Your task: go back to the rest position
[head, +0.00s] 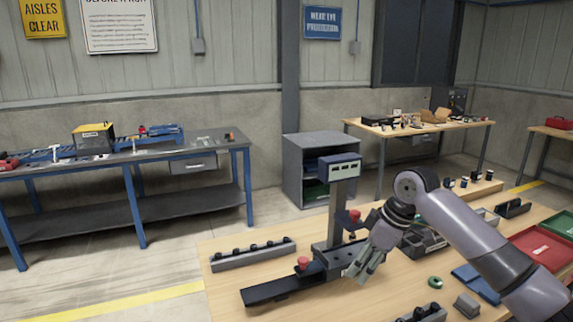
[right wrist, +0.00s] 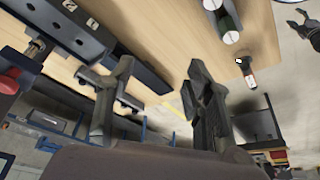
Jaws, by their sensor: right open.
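My right gripper (head: 362,272) is at the end of the arm that comes in from the right. It hangs with its fingers down beside the post of a dark fixture (head: 272,290) on the wooden table. Whether it touches the fixture cannot be told. In the right wrist view its two fingers (right wrist: 160,65) stand wide apart with nothing held between them. A dark claw-like shape (right wrist: 303,28) at the top right of that view looks like my left gripper, out past the table edge. Its jaws are too unclear to read. The head view does not show my left gripper.
The fixture carries a blue-grey box (head: 338,168) on its post and red knobs. A grey rail (head: 253,254) with several black pieces lies left of it. A green ring (head: 435,282), blue tray (head: 476,283) and red tray (head: 543,247) lie right. Bare wood shows at front left.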

